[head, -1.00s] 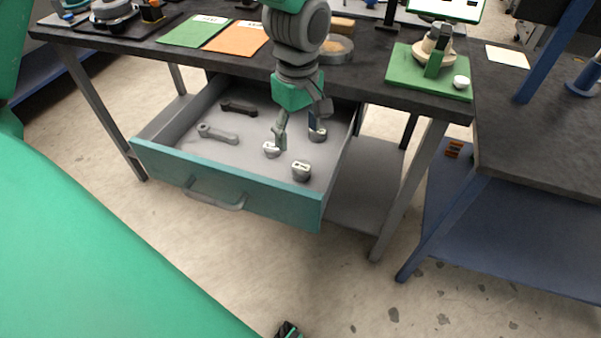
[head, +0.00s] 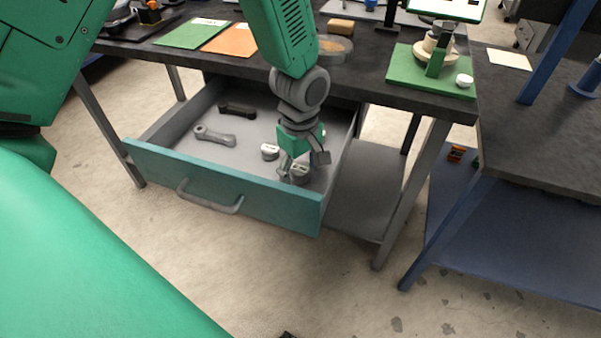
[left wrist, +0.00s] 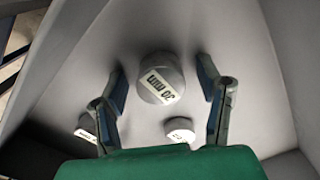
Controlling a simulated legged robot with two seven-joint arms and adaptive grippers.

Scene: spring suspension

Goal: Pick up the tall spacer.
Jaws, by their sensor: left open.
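The tall spacer (head: 300,173), a grey cylinder with a white label, stands in the open drawer (head: 228,188). In the left wrist view the spacer (left wrist: 163,82) shows a label that seems to read 30 mm, upside down. My left gripper (head: 302,165) is open and low over it; the fingers (left wrist: 160,70) appear on either side of the spacer, apart from it. A second labelled spacer (head: 270,151) stands to its left. In the left wrist view two smaller-looking spacers show, one at lower left (left wrist: 87,126) and one at lower right (left wrist: 180,128).
A light grey link (head: 214,136) and a dark handle-like part (head: 237,111) lie further left in the drawer. The worktop (head: 365,75) overhangs the drawer's back. A green plate with a stacked assembly (head: 405,72) stands on it. The drawer's front left floor is clear.

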